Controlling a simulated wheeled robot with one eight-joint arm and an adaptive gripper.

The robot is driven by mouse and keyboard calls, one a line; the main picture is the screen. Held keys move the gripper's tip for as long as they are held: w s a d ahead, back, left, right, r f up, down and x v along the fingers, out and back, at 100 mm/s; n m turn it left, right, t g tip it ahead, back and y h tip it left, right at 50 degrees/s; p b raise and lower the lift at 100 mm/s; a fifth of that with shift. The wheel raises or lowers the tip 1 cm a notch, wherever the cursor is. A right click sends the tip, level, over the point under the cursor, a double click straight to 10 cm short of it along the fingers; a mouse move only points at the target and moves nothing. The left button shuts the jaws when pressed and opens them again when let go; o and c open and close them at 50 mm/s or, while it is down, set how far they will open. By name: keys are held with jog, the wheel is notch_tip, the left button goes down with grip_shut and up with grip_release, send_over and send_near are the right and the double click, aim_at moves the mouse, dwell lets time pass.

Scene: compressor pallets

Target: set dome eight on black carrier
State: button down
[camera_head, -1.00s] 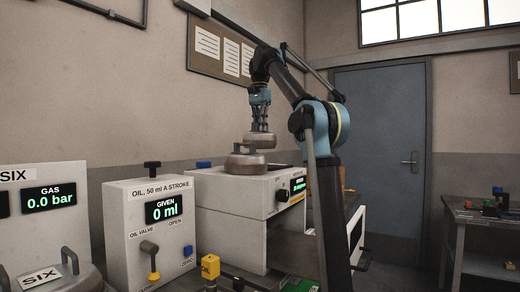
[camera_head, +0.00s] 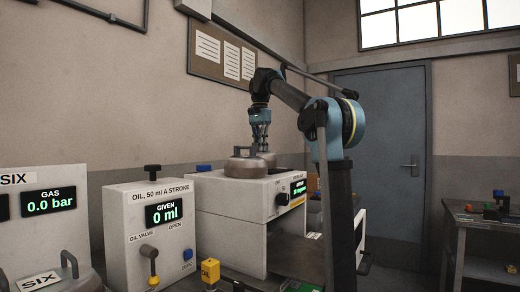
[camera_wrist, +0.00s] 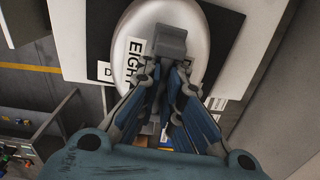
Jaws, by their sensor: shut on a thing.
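My gripper (camera_head: 261,147) is shut on the handle of dome eight, a rounded silver-grey dome. In the head view another silver dome (camera_head: 240,167) on the white machine (camera_head: 232,222) partly hides the held one.
An oil unit (camera_head: 128,230) with a lever stands left of the machine. A dome labelled SIX (camera_head: 62,282) is at front left. A dark flat panel (camera_head: 297,258) lies at the machine's lower right. A side table (camera_head: 485,218) with small parts stands at far right.

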jog(key=c, duration=1.8)
grip_release()
jog(key=shift+o, duration=0.2)
jog(key=shift+r, duration=0.15)
